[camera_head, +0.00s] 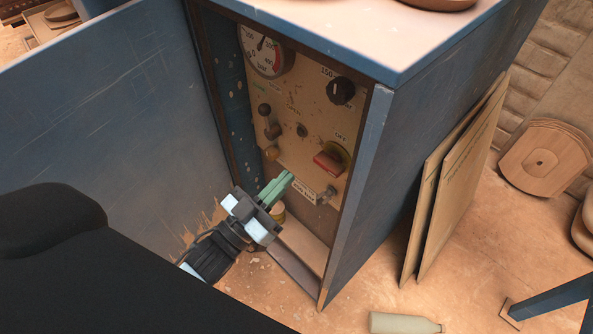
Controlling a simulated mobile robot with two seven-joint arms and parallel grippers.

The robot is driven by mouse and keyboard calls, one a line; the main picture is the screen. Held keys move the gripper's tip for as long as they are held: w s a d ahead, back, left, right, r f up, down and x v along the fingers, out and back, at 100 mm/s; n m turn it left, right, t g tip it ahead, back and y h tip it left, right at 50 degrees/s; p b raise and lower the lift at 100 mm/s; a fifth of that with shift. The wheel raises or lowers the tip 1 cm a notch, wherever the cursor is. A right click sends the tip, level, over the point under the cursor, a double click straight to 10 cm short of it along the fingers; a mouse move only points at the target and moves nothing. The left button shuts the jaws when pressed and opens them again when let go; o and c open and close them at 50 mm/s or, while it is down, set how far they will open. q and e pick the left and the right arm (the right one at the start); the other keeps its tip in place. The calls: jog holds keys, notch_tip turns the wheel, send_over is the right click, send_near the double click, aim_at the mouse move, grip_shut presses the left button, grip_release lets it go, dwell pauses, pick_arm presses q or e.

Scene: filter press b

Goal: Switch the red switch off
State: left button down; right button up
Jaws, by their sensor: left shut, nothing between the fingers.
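The red switch (329,164) sits on the tan control panel (291,99) inside the open blue cabinet, at the panel's lower right. A label above it appears to read OFF. Its exact setting is hard to tell. My left gripper (288,176) is shut and empty, with its green fingertips in the cabinet opening. The fingertips are to the left of and slightly below the red switch, apart from it in the picture. My right gripper is not in view.
The open blue door (110,110) stands to the left. A gauge (263,50), a black knob (341,91) and small levers (269,122) share the panel. Boards (455,185) lean on the cabinet's right side. A bottle (404,323) lies on the floor.

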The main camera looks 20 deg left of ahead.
aim_at(330, 163)
pick_arm(q)
jog(key=x, duration=0.9)
notch_tip(330, 163, down, 4)
jog(key=shift+w+r, duration=0.1)
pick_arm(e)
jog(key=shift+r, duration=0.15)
pick_arm(q)
jog(key=shift+a, duration=0.1)
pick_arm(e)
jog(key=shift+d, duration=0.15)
pick_arm(q)
jog(key=shift+n+y+p, duration=0.3)
jog(key=shift+n, duration=0.3)
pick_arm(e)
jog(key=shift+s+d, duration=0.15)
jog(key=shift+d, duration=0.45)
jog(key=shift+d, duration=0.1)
